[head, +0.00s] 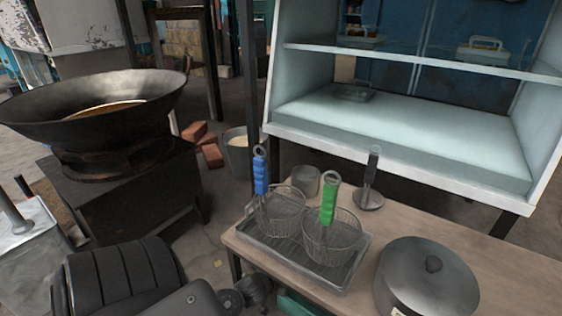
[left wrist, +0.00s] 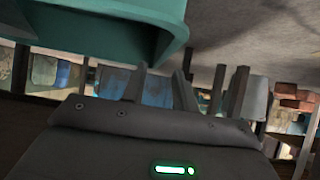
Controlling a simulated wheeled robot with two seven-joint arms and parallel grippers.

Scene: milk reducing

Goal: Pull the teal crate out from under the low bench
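The teal crate (head: 298,303) shows as a small strip at the bottom edge of the head view, under the low bench (head: 290,265); most of it is hidden by the bench top. In the left wrist view, the crate (left wrist: 110,25) fills the upper left, with its rim close by. My left gripper (left wrist: 160,72) has its two fingers apart with nothing visible between them, next to the crate; I cannot tell if it touches. Its fingers are not clear in the head view. My right gripper is in neither view.
On the bench are a wire tray (head: 335,282) with two strainer baskets, a lidded pot (head: 428,280), a metal cup (head: 306,181) and a upright-handled tool (head: 371,185). A wok (head: 95,105) on a stove stands left. A glass-sided cabinet (head: 410,130) stands behind. Floor is open between stove and bench.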

